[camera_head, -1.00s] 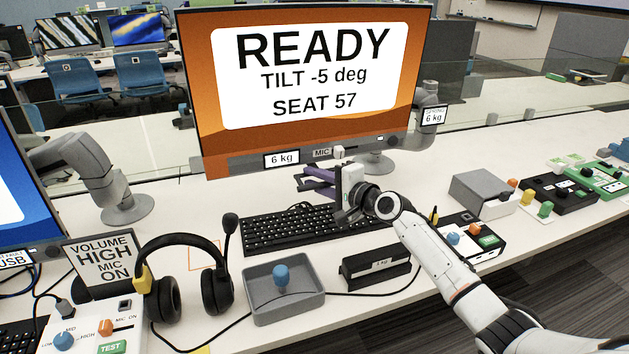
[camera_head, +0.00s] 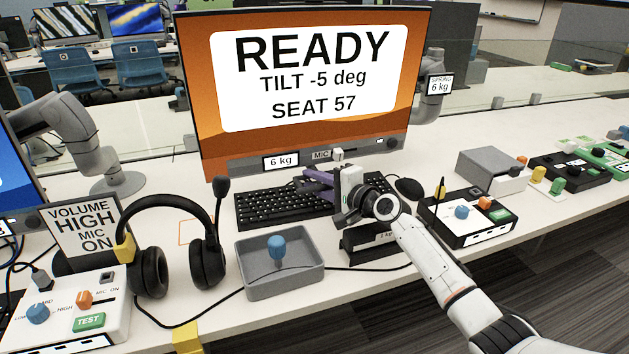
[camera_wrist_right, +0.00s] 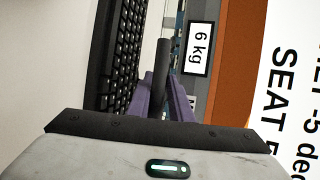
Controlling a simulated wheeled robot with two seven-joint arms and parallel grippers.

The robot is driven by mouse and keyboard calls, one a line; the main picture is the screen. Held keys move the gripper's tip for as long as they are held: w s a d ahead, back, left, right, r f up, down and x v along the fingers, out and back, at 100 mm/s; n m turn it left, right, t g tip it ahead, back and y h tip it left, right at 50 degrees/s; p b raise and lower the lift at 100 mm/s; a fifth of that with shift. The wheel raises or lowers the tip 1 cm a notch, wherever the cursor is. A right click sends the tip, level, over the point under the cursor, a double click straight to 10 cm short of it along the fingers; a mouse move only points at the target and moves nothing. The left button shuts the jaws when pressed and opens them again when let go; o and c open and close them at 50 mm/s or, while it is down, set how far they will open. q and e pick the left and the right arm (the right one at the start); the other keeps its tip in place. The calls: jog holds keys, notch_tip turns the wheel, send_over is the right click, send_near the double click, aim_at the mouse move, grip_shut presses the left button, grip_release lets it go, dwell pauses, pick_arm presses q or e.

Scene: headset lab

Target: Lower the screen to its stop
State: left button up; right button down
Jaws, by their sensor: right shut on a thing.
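The screen (camera_head: 225,135) faces me and reads READY, TILT -5 deg, SEAT 57. Its lower edge hangs a little above the keyboard's far side. A 6 kg label (camera_head: 281,161) is on its lower bezel, also visible in the right wrist view (camera_wrist_right: 199,48). My right gripper (camera_head: 312,181) is under the bezel, over the keyboard. In the right wrist view its purple fingers (camera_wrist_right: 165,92) are shut on a dark bar (camera_wrist_right: 162,62) beside the bezel. How the bar joins the screen is hidden. My left gripper is not in view.
The keyboard (camera_head: 270,208) lies below the screen. In front are a grey tray (camera_head: 285,290) with a blue knob, a headset (camera_head: 160,270) and a control box (camera_head: 470,230). A mouse (camera_head: 408,188) lies right of my gripper. A neighbouring screen (camera_head: 20,190) stands left.

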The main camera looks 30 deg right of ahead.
aim_at(302, 143)
jog(key=shift+s+f, duration=0.1)
jog(key=shift+f, duration=0.2)
jog(key=c, duration=1.8)
grip_release()
jog(key=shift+r, duration=0.1)
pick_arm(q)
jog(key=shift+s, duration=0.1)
pick_arm(e)
jog(key=shift+o, duration=0.2)
jog(key=shift+r, duration=0.15)
